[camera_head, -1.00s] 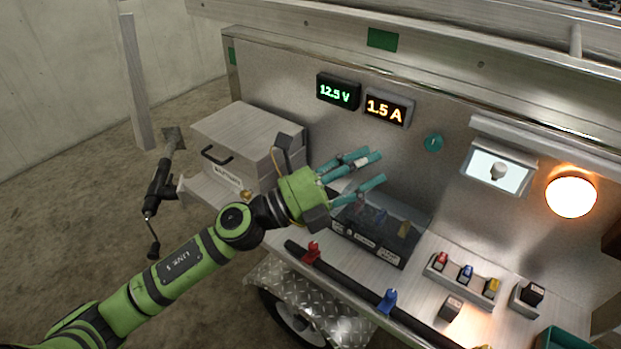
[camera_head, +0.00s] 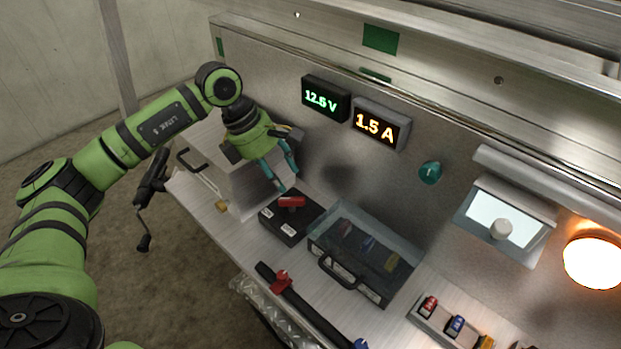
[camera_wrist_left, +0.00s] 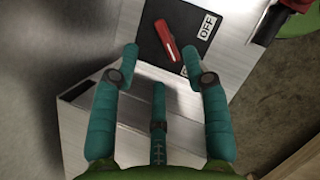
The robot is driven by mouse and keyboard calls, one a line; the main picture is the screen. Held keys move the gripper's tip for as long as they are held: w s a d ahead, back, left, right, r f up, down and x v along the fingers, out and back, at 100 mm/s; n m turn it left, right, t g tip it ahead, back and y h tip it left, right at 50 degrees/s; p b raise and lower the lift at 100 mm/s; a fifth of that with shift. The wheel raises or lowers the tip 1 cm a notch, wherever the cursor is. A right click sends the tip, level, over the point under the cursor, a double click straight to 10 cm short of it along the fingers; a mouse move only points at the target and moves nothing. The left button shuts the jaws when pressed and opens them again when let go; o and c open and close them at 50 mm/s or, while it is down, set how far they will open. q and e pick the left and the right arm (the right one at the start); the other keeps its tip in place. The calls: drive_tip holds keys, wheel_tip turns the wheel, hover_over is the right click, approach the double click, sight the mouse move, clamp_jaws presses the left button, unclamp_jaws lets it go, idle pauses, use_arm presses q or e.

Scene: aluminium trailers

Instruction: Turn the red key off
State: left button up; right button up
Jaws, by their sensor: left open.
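The red key (camera_head: 291,202) sits on top of a small black switch box (camera_head: 287,228) on the bench. The wrist view shows the key (camera_wrist_left: 168,40) lying at a slant on the black face (camera_wrist_left: 150,47), beside a white OFF label (camera_wrist_left: 207,25). A second white label (camera_wrist_left: 184,70) is partly hidden behind a finger. My left gripper (camera_head: 287,180) is open, its teal fingers pointing down just above the key and apart from it. In the wrist view its fingers (camera_wrist_left: 161,58) are spread and empty. My right gripper is out of view.
A clear-lidded case (camera_head: 365,250) stands just right of the switch box. A metal drawer cabinet is behind my left gripper. A dark bar with a red clamp (camera_head: 281,280) runs along the bench's front edge. Meters (camera_head: 375,124) hang on the back wall.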

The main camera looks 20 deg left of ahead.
sight(295, 197)
use_arm(q)
drive_tip(key=x, duration=0.3)
drive_tip(key=shift+s+f, duration=0.1)
drive_tip(key=shift+s, duration=0.05)
drive_tip(key=shift+s+p+x, duration=0.2)
drive_tip(key=shift+p+x, duration=0.1)
drive_tip(key=shift+x, duration=0.9)
drive_tip(key=shift+w+d+f, duration=0.25)
drive_tip(key=shift+w+f, duration=0.1)
drive_tip(key=shift+f, duration=0.2)
clamp_jaws()
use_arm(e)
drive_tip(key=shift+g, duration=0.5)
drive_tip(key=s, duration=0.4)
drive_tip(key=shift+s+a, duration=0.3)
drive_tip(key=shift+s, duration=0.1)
